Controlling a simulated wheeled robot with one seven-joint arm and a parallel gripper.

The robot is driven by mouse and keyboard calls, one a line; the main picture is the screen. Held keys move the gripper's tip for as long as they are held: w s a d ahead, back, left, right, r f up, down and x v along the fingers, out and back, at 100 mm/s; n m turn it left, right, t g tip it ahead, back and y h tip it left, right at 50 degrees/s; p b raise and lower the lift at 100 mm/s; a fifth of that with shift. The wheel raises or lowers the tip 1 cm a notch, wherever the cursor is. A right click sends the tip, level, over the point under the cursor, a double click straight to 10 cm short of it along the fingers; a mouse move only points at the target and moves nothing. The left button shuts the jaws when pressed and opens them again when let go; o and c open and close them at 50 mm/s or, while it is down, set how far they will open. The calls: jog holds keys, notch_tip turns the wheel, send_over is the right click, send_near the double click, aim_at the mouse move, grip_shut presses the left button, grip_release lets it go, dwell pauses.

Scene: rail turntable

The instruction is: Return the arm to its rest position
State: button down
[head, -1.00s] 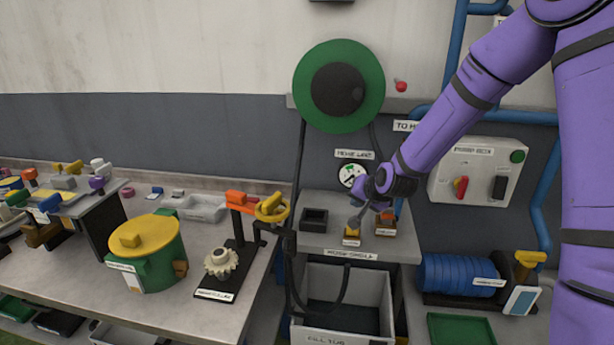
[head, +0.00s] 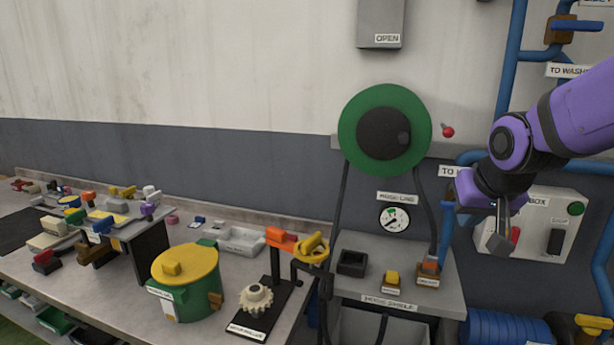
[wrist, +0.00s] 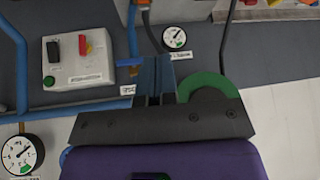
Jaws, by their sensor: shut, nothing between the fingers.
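My gripper (head: 499,240) is at the right of the head view, at the end of my purple arm. It hangs in the air in front of the wall box (head: 541,229) and covers part of it. Its fingers are shut with nothing visible between them. In the wrist view my gripper (wrist: 155,72) shows its closed fingers pointing away from the camera, with the green wheel (wrist: 212,95) partly hidden behind the gripper body.
A grey stand (head: 445,292) with small yellow and orange blocks is left of and below my gripper. A green wheel (head: 352,122) and a gauge (head: 394,219) are on the wall side. Blue pipes (head: 508,75) run behind my arm. The workbench at left holds a green pot (head: 188,302).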

jog(key=s+d+r, duration=0.1)
jog(key=s+r, duration=0.1)
jog(key=s, duration=0.7)
jog(key=s+d+r+n+g, duration=0.1)
jog(key=s+r, duration=0.2)
jog(key=s, duration=0.5)
jog(key=shift+s+d, duration=0.25)
jog(key=shift+s, duration=0.15)
